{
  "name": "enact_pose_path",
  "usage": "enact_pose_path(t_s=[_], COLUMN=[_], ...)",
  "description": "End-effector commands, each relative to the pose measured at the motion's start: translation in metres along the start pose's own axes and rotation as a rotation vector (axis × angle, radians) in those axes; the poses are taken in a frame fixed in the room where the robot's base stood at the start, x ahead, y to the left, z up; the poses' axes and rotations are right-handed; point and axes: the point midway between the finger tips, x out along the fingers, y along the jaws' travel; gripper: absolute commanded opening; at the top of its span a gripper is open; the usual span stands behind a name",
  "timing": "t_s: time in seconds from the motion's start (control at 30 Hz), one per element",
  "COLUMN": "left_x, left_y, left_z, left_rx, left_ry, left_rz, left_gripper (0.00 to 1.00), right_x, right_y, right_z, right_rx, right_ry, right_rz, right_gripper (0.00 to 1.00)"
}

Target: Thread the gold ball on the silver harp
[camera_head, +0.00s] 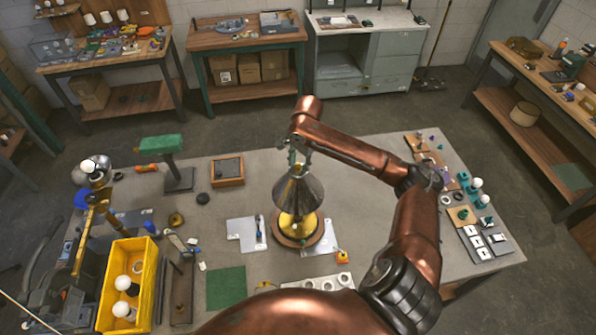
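A lamp with a dark grey cone shade (298,192) stands upright on a round wooden base (297,240) in the middle of the table; a gold-coloured part (296,224) shows below the shade. My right gripper (298,166) points down at the top of the shade, right above the lamp's axis. Its fingers are small here, and I cannot tell whether they are open or shut or touching the lamp. I cannot make out the gold ball or the silver harp; both may be hidden by the gripper and shade. My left gripper is not in view.
A yellow bin (130,285) with white bulbs and a brass desk lamp (92,215) stand at the left. A green-topped stand (172,155) and a wooden tray (227,170) are behind left. Small parts and boards (470,215) fill the right side. A green mat (226,288) lies in front.

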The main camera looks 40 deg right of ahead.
Motion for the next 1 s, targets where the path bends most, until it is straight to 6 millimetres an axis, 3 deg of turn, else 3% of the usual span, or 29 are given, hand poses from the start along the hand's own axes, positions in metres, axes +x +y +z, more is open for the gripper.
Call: enact_pose_path(t_s=[0.2, 0.47, 0.8, 1.0], left_x=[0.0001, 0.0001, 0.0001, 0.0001], left_y=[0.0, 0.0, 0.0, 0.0], left_z=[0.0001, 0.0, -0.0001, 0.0], left_rx=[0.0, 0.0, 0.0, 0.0], left_ry=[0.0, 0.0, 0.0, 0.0], left_rz=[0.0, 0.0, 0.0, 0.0], left_gripper=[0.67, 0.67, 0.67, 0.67], right_x=[0.0004, 0.0002, 0.0002, 0.0001], right_y=[0.0005, 0.0001, -0.0005, -0.0008], right_z=[-0.0018, -0.0016, -0.0028, -0.0026], right_rx=[-0.265, -0.404, -0.823, -0.951], right_ry=[-0.037, -0.057, -0.118, -0.135], right_rz=[0.002, 0.001, 0.001, 0.0], right_gripper=[0.33, 0.33, 0.33, 0.33])
